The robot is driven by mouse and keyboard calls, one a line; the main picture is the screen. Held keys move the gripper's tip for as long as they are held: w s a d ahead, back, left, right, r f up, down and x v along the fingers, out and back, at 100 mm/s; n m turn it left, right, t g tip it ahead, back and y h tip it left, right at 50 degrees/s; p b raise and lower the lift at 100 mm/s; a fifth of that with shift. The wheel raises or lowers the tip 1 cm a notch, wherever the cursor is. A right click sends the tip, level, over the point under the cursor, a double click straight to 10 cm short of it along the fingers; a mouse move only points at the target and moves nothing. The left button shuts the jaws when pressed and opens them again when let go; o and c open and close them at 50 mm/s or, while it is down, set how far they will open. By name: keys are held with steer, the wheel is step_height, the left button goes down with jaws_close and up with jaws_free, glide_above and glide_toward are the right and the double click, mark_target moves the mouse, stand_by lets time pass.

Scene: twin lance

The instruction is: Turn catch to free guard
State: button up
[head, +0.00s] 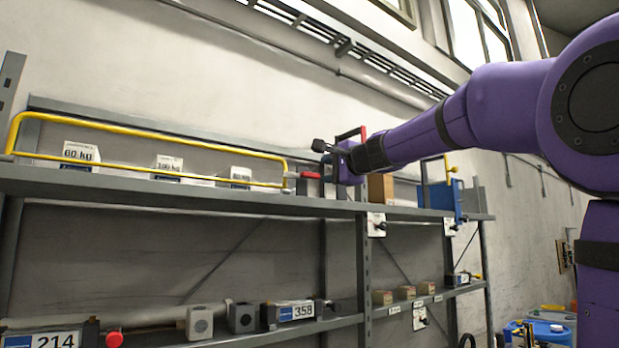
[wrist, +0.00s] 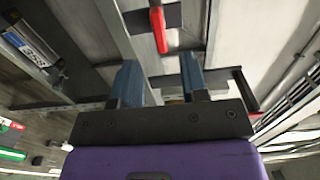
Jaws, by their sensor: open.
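The guard is a yellow rail (head: 150,136) across the front of the upper shelf. A short red catch handle (head: 305,175) is at its right end. In the wrist view the red handle (wrist: 158,30) lies ahead of my fingertips, roughly in line with the gap between them, on a dark plate. My gripper (wrist: 159,64) is open, its two blue fingers apart with nothing between them. In the head view my gripper (head: 328,170) is just right of the red handle. My wrist partly hides the shelf behind; contact with the handle does not show.
Weight boxes (head: 82,153) stand behind the rail. A dark frame with a red end (head: 352,132) rises behind my wrist. A cardboard box (head: 381,187) and a blue fixture (head: 441,194) are to the right. The lower shelf (head: 352,320) holds several devices and boxes.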

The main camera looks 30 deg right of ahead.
mark_target(313, 175)
steer(key=w, duration=0.8)
steer(key=shift+a, duration=0.15)
steer(key=shift+s, duration=0.1)
jaws_close()
